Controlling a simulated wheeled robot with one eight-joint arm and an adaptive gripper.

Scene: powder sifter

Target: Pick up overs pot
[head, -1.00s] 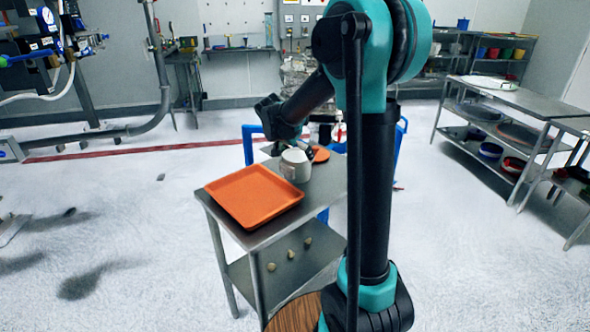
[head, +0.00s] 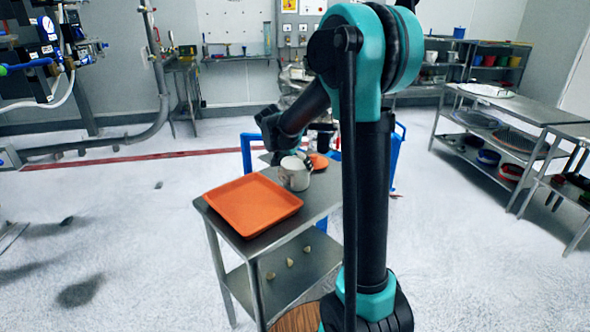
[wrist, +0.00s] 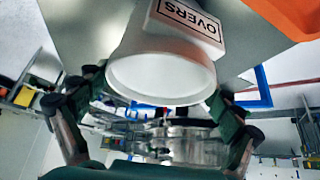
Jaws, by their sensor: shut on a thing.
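The overs pot (head: 293,174) is a white pot at the far part of the small metal table, just behind the orange tray. In the wrist view the pot (wrist: 160,75) shows its round white rim and a label reading OVERS. My gripper (head: 307,160) is at the pot, at the end of my arm reaching over the table. In the wrist view the dark fingers of my gripper (wrist: 158,92) are on either side of the pot, shut on it. I cannot tell whether the pot's base touches the table.
The orange tray (head: 250,204) lies on the metal table (head: 275,232) in front of the pot. A small orange item (head: 319,161) is just behind the pot. Blue rails (head: 247,152) stand behind the table. Metal shelves (head: 500,125) stand at right. Floor at left is open.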

